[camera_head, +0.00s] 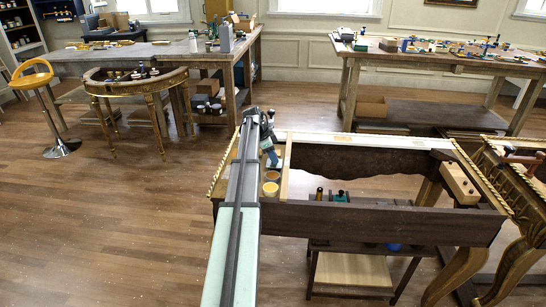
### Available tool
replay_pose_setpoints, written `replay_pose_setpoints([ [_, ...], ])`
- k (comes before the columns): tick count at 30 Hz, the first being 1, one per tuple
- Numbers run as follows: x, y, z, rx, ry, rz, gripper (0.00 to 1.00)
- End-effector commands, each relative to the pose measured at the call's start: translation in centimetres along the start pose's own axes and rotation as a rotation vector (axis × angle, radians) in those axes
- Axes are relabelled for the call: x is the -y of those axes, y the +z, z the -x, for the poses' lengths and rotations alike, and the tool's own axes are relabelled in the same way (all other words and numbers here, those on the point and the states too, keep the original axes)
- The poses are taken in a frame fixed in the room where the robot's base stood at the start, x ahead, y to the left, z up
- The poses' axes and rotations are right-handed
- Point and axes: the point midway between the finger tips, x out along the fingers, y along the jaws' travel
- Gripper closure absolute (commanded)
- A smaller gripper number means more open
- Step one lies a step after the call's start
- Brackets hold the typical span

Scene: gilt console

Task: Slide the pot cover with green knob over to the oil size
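A dark pot-like piece with a green top (340,196) shows inside the open wooden frame, right of the arm. It may be the pot cover with the green knob, but it is too small to be sure. Either may be the oil size; I see no label.
The gilt-edged wooden frame (380,218) surrounds an open middle. A dark bottle (319,193) stands beside the green-topped piece. A wooden block (459,184) sits on the right side. A half-round gilt console (137,85) and cluttered workbenches (440,58) stand behind.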

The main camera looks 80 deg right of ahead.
Motion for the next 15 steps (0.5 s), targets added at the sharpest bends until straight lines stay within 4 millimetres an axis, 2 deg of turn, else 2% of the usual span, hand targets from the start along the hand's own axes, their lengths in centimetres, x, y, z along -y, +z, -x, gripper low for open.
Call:
replay_pose_setpoints([
  [1,0.0,0.0,0.01,0.0,0.0,0.0,0.82],
  [7,0.0,0.0,0.01,0.0,0.0,0.0,1.0],
  [15,0.0,0.0,0.01,0.0,0.0,0.0,1.0],
])
